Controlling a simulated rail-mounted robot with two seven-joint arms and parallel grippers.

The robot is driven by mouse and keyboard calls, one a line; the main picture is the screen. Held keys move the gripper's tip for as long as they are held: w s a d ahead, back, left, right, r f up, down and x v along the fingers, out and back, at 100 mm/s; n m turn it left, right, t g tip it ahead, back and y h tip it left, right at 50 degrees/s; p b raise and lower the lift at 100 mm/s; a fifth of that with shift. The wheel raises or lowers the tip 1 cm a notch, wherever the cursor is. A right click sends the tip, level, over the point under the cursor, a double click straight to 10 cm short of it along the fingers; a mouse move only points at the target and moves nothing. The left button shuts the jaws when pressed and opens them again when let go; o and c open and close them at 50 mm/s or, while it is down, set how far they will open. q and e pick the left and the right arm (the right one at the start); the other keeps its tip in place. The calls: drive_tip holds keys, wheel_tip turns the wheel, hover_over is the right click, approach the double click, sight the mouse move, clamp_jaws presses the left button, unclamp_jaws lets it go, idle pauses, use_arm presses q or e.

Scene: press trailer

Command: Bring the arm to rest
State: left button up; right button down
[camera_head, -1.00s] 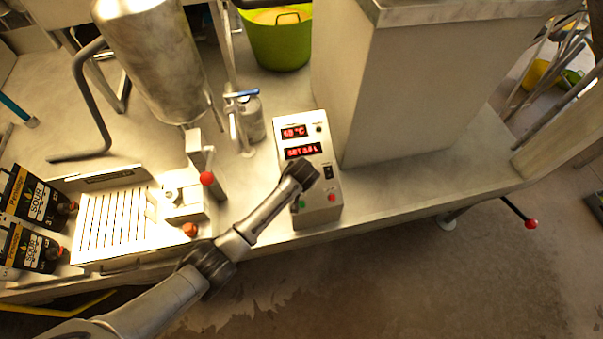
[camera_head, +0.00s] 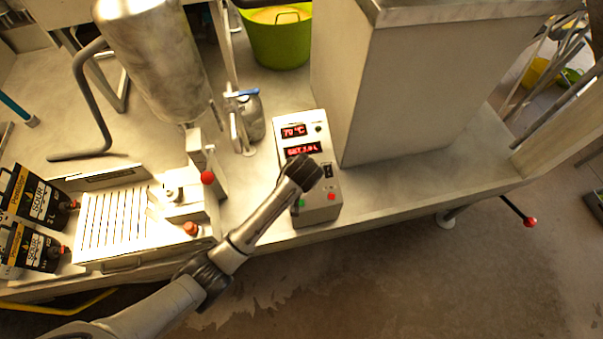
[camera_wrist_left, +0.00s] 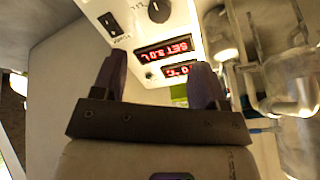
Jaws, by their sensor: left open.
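My left arm (camera_head: 262,222) reaches in from the lower left in the head view. Its gripper (camera_head: 308,172) is over the control box (camera_head: 318,207), covering part of the panel. In the left wrist view the two dark fingers of the gripper (camera_wrist_left: 158,72) stand apart with nothing between them. The box's red displays (camera_wrist_left: 165,48), reading about 70 °C and SET 3.0 L, and a black knob (camera_wrist_left: 159,11) are beyond the fingers. I cannot tell whether the gripper touches the panel. My right gripper is not in view.
A slatted metal tray (camera_head: 118,222) with a red-knobbed lever (camera_head: 207,177) is left of the box. Dark cartons (camera_head: 35,195) stand at the far left. A large pale metal housing (camera_head: 415,95) rises right of the box. The floor in front is clear.

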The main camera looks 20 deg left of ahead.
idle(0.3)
use_arm(q)
wheel_tip(320, 180, up, 12)
drive_tip(key=d+f+m+t+h, duration=0.1)
drive_tip(key=d+m+t+h, duration=0.1)
drive_tip(key=m+t, duration=0.1)
drive_tip(key=s+a+r+t+h+p, duration=0.1)
drive_tip(key=s+a+r+p, duration=0.2)
drive_tip(key=s+r, duration=0.45)
drive_tip(key=s+a+f+g+p, duration=0.1)
drive_tip(key=s+f+p, duration=0.1)
drive_tip(key=s, duration=0.7)
drive_tip(key=s+a+f+g+p, duration=0.2)
drive_tip(key=s+f+p, duration=0.1)
drive_tip(key=s, duration=0.6)
drive_tip(key=s+a+f+n+g+p, duration=0.1)
drive_tip(key=s+p, duration=0.3)
drive_tip(key=s, duration=0.6)
drive_tip(key=shift+a+f+g, duration=0.55)
drive_tip(key=shift+f+g, duration=0.15)
